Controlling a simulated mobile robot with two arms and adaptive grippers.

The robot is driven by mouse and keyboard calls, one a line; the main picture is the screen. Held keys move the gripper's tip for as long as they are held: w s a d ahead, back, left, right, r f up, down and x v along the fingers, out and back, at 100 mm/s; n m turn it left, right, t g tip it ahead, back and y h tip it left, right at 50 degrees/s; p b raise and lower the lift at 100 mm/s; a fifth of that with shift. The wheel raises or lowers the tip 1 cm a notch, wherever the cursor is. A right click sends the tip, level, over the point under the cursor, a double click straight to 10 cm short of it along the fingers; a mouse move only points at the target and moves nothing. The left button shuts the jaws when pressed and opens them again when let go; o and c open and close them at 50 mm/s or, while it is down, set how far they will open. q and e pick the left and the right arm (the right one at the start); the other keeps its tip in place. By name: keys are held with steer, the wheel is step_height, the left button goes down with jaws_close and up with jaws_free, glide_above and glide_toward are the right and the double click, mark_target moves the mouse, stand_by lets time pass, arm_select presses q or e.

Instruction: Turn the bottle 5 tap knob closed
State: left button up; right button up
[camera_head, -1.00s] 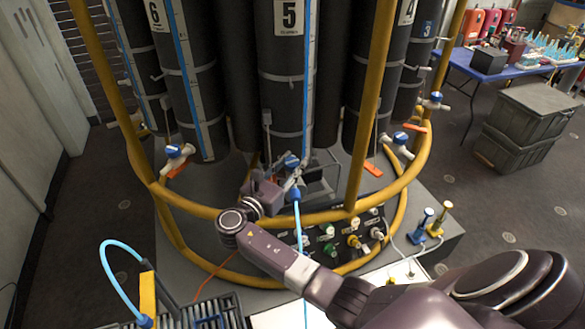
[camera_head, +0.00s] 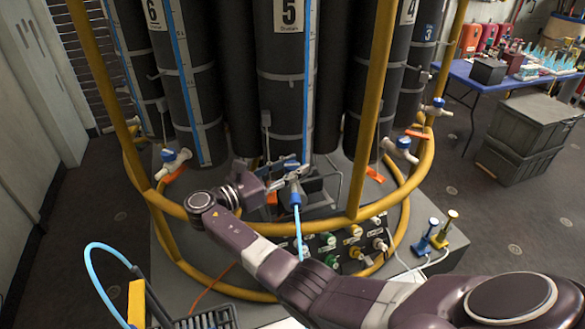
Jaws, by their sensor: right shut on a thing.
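The bottle 5 (camera_head: 288,70) is the dark cylinder with the "5" label at the centre of the rosette. Its tap has a blue knob (camera_head: 291,164) on a pale body below the bottle, with a blue hose (camera_head: 297,215) hanging from it. My right gripper (camera_head: 286,179) reaches in from the left side of this tap, at the knob, and is shut on it. The fingers partly hide the tap, so the knob's exact angle is hard to tell. My left gripper is not in view.
A yellow ring rail (camera_head: 334,223) and upright posts (camera_head: 372,105) surround the bottles, close to my right arm. Neighbouring taps with blue knobs (camera_head: 168,155) sit on both sides. A connector panel (camera_head: 350,243) lies below. A blue table (camera_head: 515,78) and grey crates (camera_head: 528,135) stand right.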

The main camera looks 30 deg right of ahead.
steer(key=shift+r, duration=0.1)
steer(key=o, duration=1.2)
steer(key=a, duration=1.2)
steer(key=shift+s, duration=0.4)
